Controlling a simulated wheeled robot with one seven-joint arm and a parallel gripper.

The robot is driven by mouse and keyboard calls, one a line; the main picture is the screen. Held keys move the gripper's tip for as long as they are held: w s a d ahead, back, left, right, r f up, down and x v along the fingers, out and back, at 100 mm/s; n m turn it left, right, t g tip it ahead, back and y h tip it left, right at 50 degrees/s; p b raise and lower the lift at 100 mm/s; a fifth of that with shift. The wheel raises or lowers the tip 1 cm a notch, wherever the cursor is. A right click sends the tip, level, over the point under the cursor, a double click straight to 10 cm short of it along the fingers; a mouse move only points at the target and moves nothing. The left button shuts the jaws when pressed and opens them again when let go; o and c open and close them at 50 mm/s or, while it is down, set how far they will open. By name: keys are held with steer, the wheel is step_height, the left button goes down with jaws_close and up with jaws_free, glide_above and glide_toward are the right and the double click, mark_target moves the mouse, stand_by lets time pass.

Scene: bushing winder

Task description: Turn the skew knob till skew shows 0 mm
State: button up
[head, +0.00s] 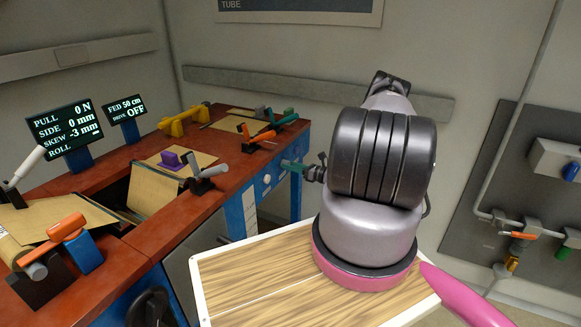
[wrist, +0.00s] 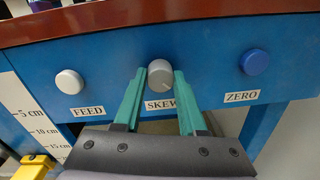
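The skew knob (wrist: 161,74) is a grey round knob on a blue panel, above a partly covered SKEW label (wrist: 160,105). My gripper (wrist: 161,73) has teal fingers, one on each side of the knob, and they appear to touch it. In the head view my gripper (head: 297,167) reaches the side of the bench and hides the knob. The larger display (head: 65,128) reads PULL 0 N, SIDE 0 mm and SKEW -3 mm; its ROLL line shows no readable number.
The grey FEED knob (wrist: 68,82) is left of the skew knob, and the blue ZERO button (wrist: 255,62) is right. A second display (head: 124,108) reads FED 50 cm, drive OFF. The red bench top (head: 140,225) carries several clamps and levers. A wall panel (head: 530,190) stands at right.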

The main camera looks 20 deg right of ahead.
jaws_close()
steer(key=shift+d+m, duration=0.1)
steer(key=shift+m, duration=4.2)
steer(key=o, duration=0.8)
jaws_free()
